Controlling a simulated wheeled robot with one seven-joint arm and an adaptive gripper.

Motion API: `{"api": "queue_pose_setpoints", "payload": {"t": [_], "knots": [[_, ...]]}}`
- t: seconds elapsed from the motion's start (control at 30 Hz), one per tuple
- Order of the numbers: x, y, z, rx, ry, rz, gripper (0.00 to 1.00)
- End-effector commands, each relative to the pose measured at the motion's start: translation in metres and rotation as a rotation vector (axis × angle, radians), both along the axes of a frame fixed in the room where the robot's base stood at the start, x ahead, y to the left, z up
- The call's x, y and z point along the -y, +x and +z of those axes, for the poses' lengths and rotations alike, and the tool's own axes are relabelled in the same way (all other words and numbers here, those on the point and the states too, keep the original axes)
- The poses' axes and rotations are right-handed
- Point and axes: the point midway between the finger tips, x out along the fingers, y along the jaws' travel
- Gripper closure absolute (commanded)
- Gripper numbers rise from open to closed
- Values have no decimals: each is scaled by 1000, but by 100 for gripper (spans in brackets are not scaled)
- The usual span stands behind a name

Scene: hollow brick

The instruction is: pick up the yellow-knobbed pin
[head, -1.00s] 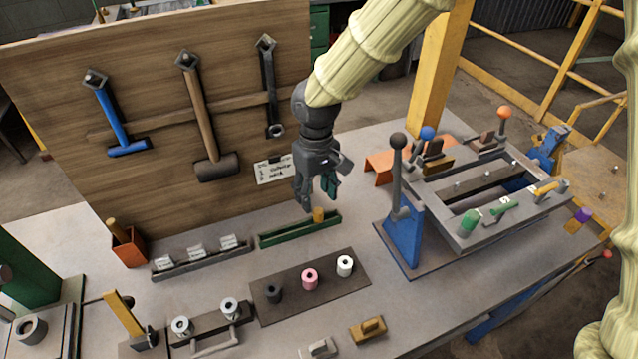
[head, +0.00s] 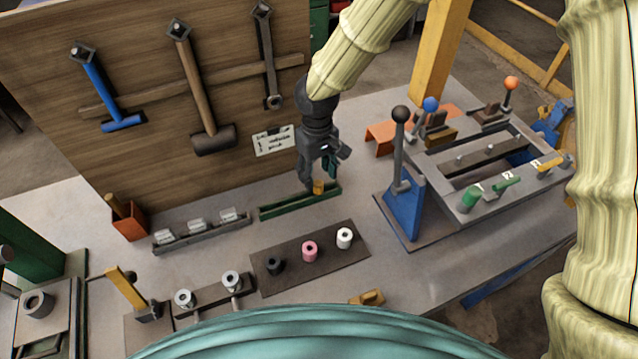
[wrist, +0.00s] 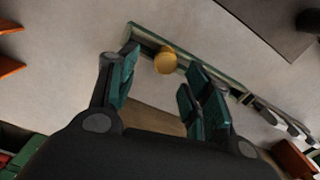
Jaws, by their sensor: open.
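The yellow-knobbed pin shows its round yellow knob (head: 318,187) at the right part of a green tray (head: 285,209) on the bench. In the wrist view the knob (wrist: 165,61) lies between and just beyond my fingertips; the pin's shaft is hidden. My gripper (head: 322,178) points down over the tray's right end, close to the knob. In the wrist view my gripper (wrist: 160,72) is open, with teal finger pads on both sides and a gap between them. I cannot tell whether a finger touches the knob.
A grey rack with white labels (head: 200,232) stands left of the tray. A dark mat (head: 327,268) with black, pink and white spools lies in front. A lever fixture (head: 398,190) stands to the right. A tool board (head: 230,90) rises behind.

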Motion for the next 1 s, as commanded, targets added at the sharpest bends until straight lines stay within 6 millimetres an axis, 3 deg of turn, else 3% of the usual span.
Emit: {"api": "queue_pose_setpoints", "payload": {"t": [0.4,0.67,0.93,1.0], "knots": [[1,-2,-33,4,-1,3,51],[2,0,-36,3,-1,1,51],[1,0,-36,2,0,2,98],[1,0,-36,2,0,2,100]]}}
